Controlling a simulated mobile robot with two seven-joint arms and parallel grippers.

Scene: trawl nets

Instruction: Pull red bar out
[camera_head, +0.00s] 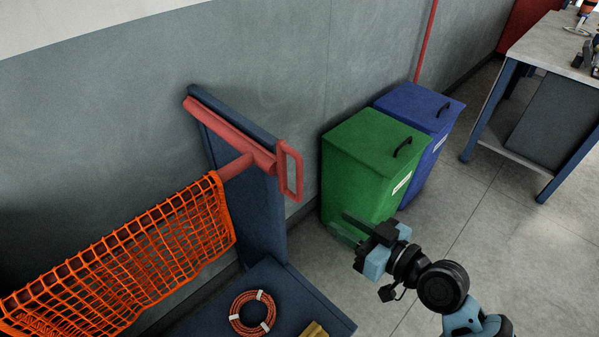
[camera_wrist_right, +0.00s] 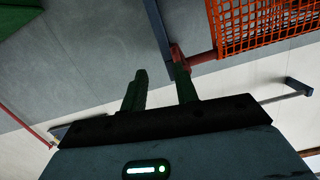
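The red bar (camera_head: 232,129) runs slantwise along the upper part of a dark blue post (camera_head: 252,212). A red rectangular loop handle (camera_head: 290,170) is at its right end. A short red rod (camera_head: 236,167) reaches from near that end to the orange net (camera_head: 130,260). My right gripper (camera_head: 342,225) is open and empty, apart from the handle, to its right and lower in the head view. In the right wrist view, red parts (camera_wrist_right: 178,54) at the post show just beyond one finger of my gripper (camera_wrist_right: 160,70). My left gripper is not in view.
A green bin (camera_head: 365,165) and a blue bin (camera_head: 428,110) stand against the wall behind my right gripper. A coiled orange rope (camera_head: 252,312) lies on the blue base (camera_head: 310,300) below the post. A workbench (camera_head: 550,45) stands at the right. The floor between is clear.

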